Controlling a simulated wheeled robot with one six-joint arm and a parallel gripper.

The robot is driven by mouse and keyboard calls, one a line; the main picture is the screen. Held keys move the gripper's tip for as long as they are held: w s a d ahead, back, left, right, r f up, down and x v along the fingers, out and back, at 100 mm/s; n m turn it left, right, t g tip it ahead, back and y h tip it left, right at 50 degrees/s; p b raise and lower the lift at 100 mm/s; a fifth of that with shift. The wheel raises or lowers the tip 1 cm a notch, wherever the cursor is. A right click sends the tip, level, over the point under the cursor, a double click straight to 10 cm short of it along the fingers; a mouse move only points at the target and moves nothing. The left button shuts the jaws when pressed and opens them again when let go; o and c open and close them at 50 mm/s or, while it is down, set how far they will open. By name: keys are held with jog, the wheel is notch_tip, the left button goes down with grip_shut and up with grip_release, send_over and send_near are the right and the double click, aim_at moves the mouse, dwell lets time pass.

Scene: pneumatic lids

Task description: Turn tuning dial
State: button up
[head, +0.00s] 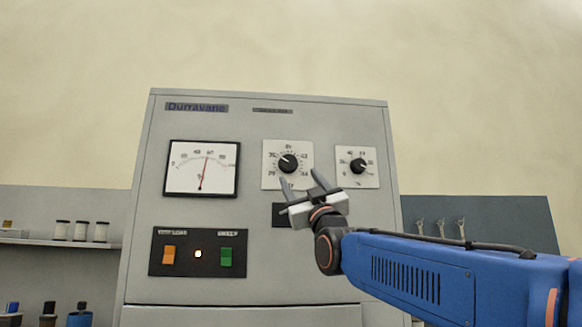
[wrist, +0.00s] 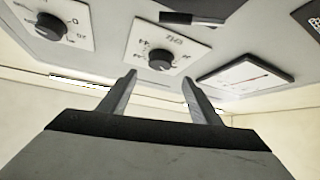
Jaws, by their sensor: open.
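The grey cabinet (head: 255,125) carries two black dials on white plates. The larger dial (head: 289,163) is left of the smaller dial (head: 358,166) in the head view. Which one is the tuning dial cannot be read. The larger dial seems to be the middle one in the wrist view (wrist: 160,58), beyond the fingertips. The smaller one shows at upper left there (wrist: 50,27). My gripper (head: 300,178) is open and empty, just below and in front of the larger dial in the head view. Its two fingers (wrist: 159,78) point toward the panel, apart from the dial.
A needle meter (head: 203,168) is left of the dials. Below it, a black panel has an orange switch (head: 169,255), a lit lamp (head: 198,254) and a green switch (head: 226,257). A shelf with jars (head: 80,231) stands left. Hooks hang on a dark board (head: 480,215) at right.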

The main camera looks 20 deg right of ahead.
aim_at(289, 163)
jog(key=x, duration=0.9)
jog(key=shift+c, duration=0.2)
jog(key=c, duration=1)
